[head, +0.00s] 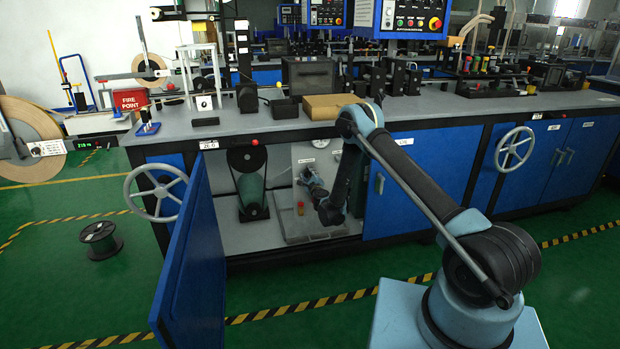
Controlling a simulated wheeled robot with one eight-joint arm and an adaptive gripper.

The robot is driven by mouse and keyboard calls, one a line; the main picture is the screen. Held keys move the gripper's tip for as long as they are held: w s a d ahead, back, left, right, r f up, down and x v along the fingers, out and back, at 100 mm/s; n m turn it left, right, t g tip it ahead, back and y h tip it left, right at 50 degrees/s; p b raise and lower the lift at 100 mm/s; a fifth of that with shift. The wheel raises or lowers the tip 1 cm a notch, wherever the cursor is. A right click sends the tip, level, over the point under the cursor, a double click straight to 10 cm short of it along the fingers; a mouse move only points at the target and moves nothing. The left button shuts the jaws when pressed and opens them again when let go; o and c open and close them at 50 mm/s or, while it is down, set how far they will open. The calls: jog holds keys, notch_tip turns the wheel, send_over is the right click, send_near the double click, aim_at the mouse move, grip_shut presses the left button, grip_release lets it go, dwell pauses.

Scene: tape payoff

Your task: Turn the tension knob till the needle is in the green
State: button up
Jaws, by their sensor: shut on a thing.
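My gripper (306,178) is inside the open cabinet under the bench, up against a pale upright panel (301,152). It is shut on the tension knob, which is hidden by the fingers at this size. A round light dial (337,143) shows only in part at the panel's upper right, beside my arm. Its needle and any green zone are too small and too covered to read.
The blue cabinet door (195,265) stands open at the left of the opening. A dark belt-and-pulley unit (248,182) stands left of the panel. A small red and yellow object (300,208) is below my gripper. A handwheel (155,192) sticks out at the left.

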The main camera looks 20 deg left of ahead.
jog(key=n, duration=0.4)
jog(key=shift+s+a, duration=0.1)
jog(key=o, duration=1.1)
jog(key=shift+r, duration=0.1)
